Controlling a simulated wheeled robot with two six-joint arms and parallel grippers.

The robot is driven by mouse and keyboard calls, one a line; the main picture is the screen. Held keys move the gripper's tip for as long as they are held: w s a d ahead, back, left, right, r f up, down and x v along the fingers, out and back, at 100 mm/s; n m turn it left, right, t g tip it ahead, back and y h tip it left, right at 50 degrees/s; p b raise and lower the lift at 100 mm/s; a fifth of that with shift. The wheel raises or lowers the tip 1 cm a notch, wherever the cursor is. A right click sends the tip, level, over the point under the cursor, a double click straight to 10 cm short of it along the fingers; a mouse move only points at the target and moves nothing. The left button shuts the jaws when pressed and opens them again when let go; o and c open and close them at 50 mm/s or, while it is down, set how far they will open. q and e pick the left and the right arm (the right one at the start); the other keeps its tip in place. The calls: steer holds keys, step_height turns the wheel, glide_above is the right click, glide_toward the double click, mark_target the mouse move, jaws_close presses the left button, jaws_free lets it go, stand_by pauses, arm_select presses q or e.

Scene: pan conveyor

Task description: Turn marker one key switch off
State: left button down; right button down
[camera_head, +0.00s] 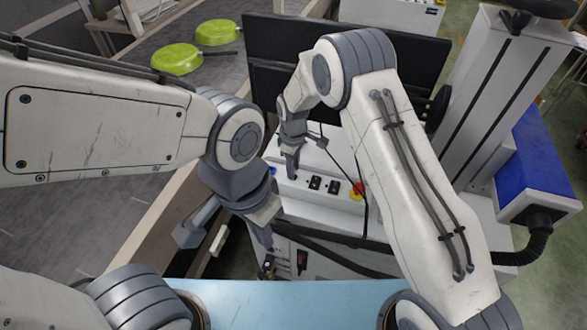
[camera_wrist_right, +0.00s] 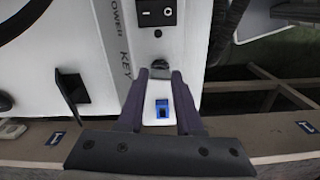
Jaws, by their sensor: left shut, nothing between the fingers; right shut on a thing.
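The marker's key switch (camera_wrist_right: 160,66) is a small dark metal knob on the white panel, under the printed word KEY in the right wrist view. My right gripper (camera_wrist_right: 160,76) has its fingertips on either side of the knob and is shut on it. In the head view my right gripper (camera_head: 291,172) reaches down to the left end of the white control panel (camera_head: 318,203), and its fingers hide the key switch there. The key's exact turn angle is hard to tell. My left gripper (camera_head: 268,243) is shut and empty, below and left of the panel.
A blue square part (camera_wrist_right: 163,108) shows between my right fingers. A black rocker switch (camera_wrist_right: 157,12) is above the key. A red and yellow emergency stop (camera_head: 357,190) is right on the panel. A black monitor (camera_head: 275,45) stands behind. Green pans (camera_head: 177,58) lie on the conveyor (camera_head: 155,190).

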steer(key=shift+n, duration=0.9)
steer(key=c, duration=0.6)
jaws_free()
steer(key=shift+o, duration=0.2)
steer(key=shift+w+r+b, duration=0.1)
steer(key=shift+r+b, duration=0.3)
steer(key=shift+r, duration=0.15)
step_height(320, 180, up, 10)
steer(key=b, duration=0.1)
steer(key=shift+f+b, duration=0.25)
steer(key=shift+b, duration=0.1)
